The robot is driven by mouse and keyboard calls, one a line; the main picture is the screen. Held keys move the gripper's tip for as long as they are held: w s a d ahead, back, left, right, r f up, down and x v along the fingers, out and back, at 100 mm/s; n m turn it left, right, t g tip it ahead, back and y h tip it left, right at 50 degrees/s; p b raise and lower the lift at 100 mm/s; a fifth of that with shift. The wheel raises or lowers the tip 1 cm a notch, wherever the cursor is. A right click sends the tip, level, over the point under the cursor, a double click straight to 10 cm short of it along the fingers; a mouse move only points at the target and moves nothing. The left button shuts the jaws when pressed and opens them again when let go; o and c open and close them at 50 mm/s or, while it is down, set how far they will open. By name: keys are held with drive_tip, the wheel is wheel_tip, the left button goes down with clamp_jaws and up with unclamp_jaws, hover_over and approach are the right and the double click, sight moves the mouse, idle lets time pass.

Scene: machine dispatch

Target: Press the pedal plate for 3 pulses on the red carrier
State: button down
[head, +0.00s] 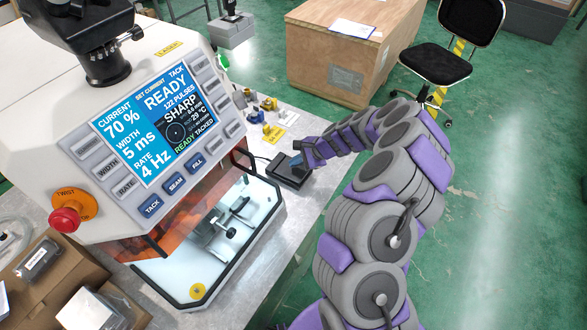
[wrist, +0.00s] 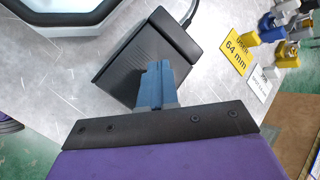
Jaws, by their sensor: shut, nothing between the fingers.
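The black pedal plate (head: 290,172) lies on the bench to the right of the machine. Its ribbed top shows in the wrist view (wrist: 123,66), with a cable at its back. My gripper (head: 299,160) is shut and empty, its blue fingertips (wrist: 158,70) over the pedal's near right part. I cannot tell whether they touch the plate. The machine's screen (head: 153,125) shows READY, 70 %, 5 ms, 4 Hz, SHARP and READY TACKED; the small pulse count is hard to read. Inside the machine chamber is a metal fixture (head: 222,222). I cannot make out a red carrier with certainty.
Small yellow and blue parts (head: 271,132) stand on the bench behind the pedal. A yellow 64 mm card (wrist: 235,50) lies right of the pedal in the wrist view. A red stop knob (head: 65,219) is on the machine. A wooden crate (head: 335,55) and a chair (head: 437,62) stand beyond.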

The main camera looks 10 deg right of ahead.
sight(293, 169)
drive_tip(key=shift+d+f, duration=0.2)
drive_tip(key=shift+a, duration=0.4)
drive_tip(key=shift+d+f, duration=0.2)
drive_tip(key=shift+d, duration=0.1)
drive_tip(key=shift+s+a+f+b, duration=0.1)
drive_tip(key=shift+s+f+b, duration=0.05)
drive_tip(key=shift+f+b, duration=0.3)
idle(0.4)
drive_tip(key=shift+r, duration=0.1)
drive_tip(key=shift+a+r+p, duration=0.25)
drive_tip(key=shift+r+p, duration=0.2)
drive_tip(key=shift+r, duration=0.05)
drive_tip(key=shift+a+r+p, duration=0.25)
drive_tip(key=shift+r+p, duration=0.2)
drive_tip(key=shift+r, duration=0.05)
drive_tip(key=shift+w+a+r+p, duration=0.1)
drive_tip(key=shift+w+r+p, duration=0.1)
drive_tip(key=shift+r+p, duration=0.95)
drive_tip(key=shift+w+r+p, duration=0.15)
drive_tip(key=shift+r+p, duration=0.65)
drive_tip(key=shift+r, duration=0.6)
